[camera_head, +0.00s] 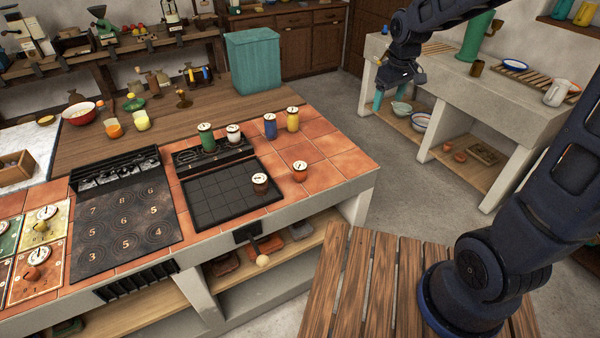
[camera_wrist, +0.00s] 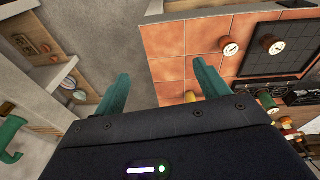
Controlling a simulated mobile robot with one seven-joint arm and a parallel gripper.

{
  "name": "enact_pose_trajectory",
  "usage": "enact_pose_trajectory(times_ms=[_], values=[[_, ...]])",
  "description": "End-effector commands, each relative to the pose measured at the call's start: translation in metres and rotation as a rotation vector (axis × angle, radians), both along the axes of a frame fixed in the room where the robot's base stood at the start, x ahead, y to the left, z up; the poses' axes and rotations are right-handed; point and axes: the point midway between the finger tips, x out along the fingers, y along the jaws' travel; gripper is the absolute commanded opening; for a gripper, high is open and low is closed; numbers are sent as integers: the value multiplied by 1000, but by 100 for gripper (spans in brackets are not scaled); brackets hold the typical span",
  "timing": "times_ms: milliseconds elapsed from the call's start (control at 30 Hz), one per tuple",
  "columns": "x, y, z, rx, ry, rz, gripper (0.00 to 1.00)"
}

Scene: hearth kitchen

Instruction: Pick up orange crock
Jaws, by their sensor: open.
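The orange crock (camera_head: 299,171), with a round white dial-like top, stands upright on the terracotta tiles near the counter's right front. In the wrist view it seems to be the orange crock (camera_wrist: 229,47) beyond the right finger. My gripper (camera_head: 383,97) is raised out to the right of the counter, well apart from the crock. In the wrist view its two teal fingers (camera_wrist: 160,85) are spread with nothing between them.
A brown crock (camera_head: 260,183) stands left of it on a black gridded plate (camera_head: 215,205). Blue (camera_head: 270,126), yellow (camera_head: 292,119), white (camera_head: 233,134) and green (camera_head: 205,137) crocks stand behind. A slatted wooden table (camera_head: 345,285) is in front. Tiles around the orange crock are clear.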

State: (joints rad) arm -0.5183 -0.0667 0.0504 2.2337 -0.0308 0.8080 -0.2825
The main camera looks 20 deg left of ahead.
Motion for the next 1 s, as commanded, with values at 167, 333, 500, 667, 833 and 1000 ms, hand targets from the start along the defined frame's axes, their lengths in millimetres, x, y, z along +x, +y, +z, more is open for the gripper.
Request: enact_pose_trajectory(times_ms=[167,333,500,667,833,1000], values=[[3,63,-37,-30,36,152,74],[-2,122,-74,-55,64,291,74],[-18,179,-117,-81,93,431,74],[-36,223,-153,-100,113,541,74],[-50,248,-176,-112,127,607,74],[-54,254,-186,-114,129,624,74]])
